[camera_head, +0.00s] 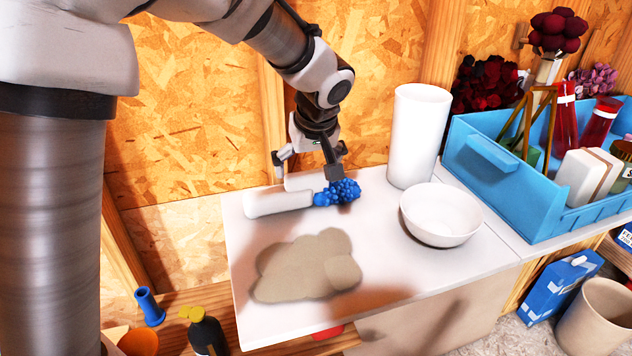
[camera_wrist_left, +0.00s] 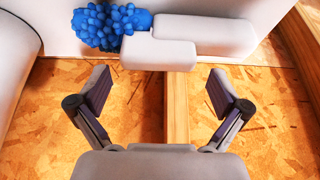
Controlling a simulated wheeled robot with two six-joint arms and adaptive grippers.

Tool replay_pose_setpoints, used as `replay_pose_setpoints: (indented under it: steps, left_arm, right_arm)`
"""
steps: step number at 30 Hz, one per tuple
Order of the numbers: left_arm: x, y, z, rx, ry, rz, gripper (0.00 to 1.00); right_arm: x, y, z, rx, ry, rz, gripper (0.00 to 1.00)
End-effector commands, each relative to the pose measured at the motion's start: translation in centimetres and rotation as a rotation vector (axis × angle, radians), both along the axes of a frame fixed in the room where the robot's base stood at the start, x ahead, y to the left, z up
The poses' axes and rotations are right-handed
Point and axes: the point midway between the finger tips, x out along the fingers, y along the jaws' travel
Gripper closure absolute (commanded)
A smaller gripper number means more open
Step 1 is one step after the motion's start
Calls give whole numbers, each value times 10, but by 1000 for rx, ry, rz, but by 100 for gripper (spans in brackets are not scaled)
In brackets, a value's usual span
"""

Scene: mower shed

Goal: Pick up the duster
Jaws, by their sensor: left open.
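The duster has a bumpy blue head (camera_head: 342,191) with a long white piece (camera_head: 278,202) joined at its left, like a handle. It lies on the white table (camera_head: 400,265) near the back edge. In the left wrist view the blue head (camera_wrist_left: 108,27) is at the upper left and the white piece (camera_wrist_left: 210,35) runs right from it. My left gripper (camera_head: 308,166) is above the table's back edge by the duster, partly covering it. In the left wrist view the jaws (camera_wrist_left: 158,90) are open and empty, on the wall side of the duster. My right gripper is not in view.
A white cylinder (camera_head: 418,135) and a white bowl (camera_head: 440,215) stand to the right. A brown cloth (camera_head: 300,270) lies in front. A blue crate (camera_head: 480,195) is further right. The wooden wall (camera_head: 190,130) is close behind.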

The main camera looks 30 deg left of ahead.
Motion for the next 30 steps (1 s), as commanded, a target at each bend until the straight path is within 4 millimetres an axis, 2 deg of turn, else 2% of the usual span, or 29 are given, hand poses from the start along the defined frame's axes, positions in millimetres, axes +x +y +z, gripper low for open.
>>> replay_pose_setpoints:
  steps: [1,3,6,11,12,14,15,25,28,30]
  left_arm:
    - [1,3,-4,-3,9,0,0]
    - [5,7,-18,-2,6,0,0]
    - [7,9,-26,-2,3,0,0]
    - [8,9,-28,-1,0,1,0]
    - [7,9,-28,-1,0,1,7]
    - [7,9,-27,-1,0,1,28]
    - [7,9,-27,-1,0,1,43]
    - [8,9,-25,0,0,0,44]
    - [8,9,-14,0,-4,2,44]
    - [8,9,0,-1,-6,1,44]
  right_arm:
    - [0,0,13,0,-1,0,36]
    - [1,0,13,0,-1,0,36]
    - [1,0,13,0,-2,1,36]
    - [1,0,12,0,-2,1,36]
    - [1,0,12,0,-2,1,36]
    - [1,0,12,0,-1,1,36]
    - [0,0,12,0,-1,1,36]
    - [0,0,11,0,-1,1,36]
    - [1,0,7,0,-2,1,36]
    - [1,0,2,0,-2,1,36]
